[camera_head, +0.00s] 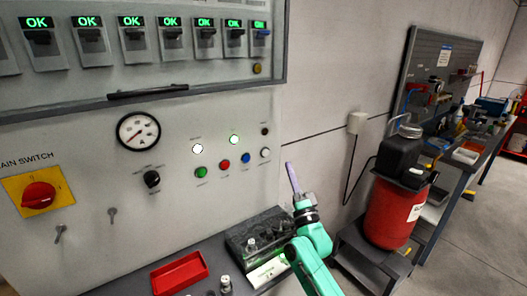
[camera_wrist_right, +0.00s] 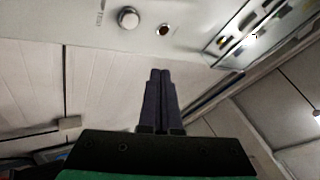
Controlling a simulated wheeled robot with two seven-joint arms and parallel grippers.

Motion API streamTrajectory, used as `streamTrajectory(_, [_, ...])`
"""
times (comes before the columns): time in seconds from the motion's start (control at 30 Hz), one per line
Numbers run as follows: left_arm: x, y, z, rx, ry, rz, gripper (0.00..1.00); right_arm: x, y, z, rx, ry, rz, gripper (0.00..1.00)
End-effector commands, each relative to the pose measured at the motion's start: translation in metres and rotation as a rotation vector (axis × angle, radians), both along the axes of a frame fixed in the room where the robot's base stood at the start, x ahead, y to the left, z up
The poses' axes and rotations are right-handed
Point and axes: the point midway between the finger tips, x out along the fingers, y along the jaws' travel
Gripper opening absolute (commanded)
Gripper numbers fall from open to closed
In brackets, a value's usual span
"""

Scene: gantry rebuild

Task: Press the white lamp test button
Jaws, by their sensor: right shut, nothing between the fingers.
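The white button (camera_head: 265,152) is at the right end of the row of push buttons on the grey control panel (camera_head: 100,190). A pale round button, likely the same one, shows at the top of the right wrist view (camera_wrist_right: 128,17). My right gripper (camera_head: 289,166) is shut and empty, its fingers pointing up, to the right of and slightly below the white button in the head view. In the right wrist view its closed fingertips (camera_wrist_right: 160,72) are below and right of the pale button, apart from it in the picture. My left gripper is not in view.
Green (camera_head: 201,172), red (camera_head: 224,164) and blue (camera_head: 245,158) buttons sit left of the white one. A dark round fitting (camera_head: 265,131) is above it. A dark tray (camera_head: 238,243) and a red tray (camera_head: 180,273) lie below. A red container (camera_head: 390,213) stands right.

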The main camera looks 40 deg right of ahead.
Motion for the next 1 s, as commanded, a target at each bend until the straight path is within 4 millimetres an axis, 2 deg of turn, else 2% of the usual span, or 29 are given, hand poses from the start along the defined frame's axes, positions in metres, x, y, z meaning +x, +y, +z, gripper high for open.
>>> streamTrajectory(0.1, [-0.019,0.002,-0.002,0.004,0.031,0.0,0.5,0.0,0.001,0.0,-0.002,0.002,0.0,0.0])
streamTrajectory(0.2, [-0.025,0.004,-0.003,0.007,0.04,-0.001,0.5,0.002,0.001,-0.001,-0.002,0.002,0.0,0.0])
streamTrajectory(0.37, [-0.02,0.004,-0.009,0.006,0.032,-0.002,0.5,0.014,0.001,-0.002,-0.003,0.001,0.001,0.0])
streamTrajectory(0.57, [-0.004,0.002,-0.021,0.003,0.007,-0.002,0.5,0.044,0.0,-0.004,-0.003,0.001,0.001,0.0])
streamTrajectory(0.8, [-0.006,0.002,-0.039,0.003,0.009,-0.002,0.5,0.077,-0.001,-0.004,-0.004,0.003,0.0,0.0])
streamTrajectory(1.0, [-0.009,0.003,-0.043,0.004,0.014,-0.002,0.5,0.088,-0.001,-0.002,-0.005,0.005,0.0,0.0])
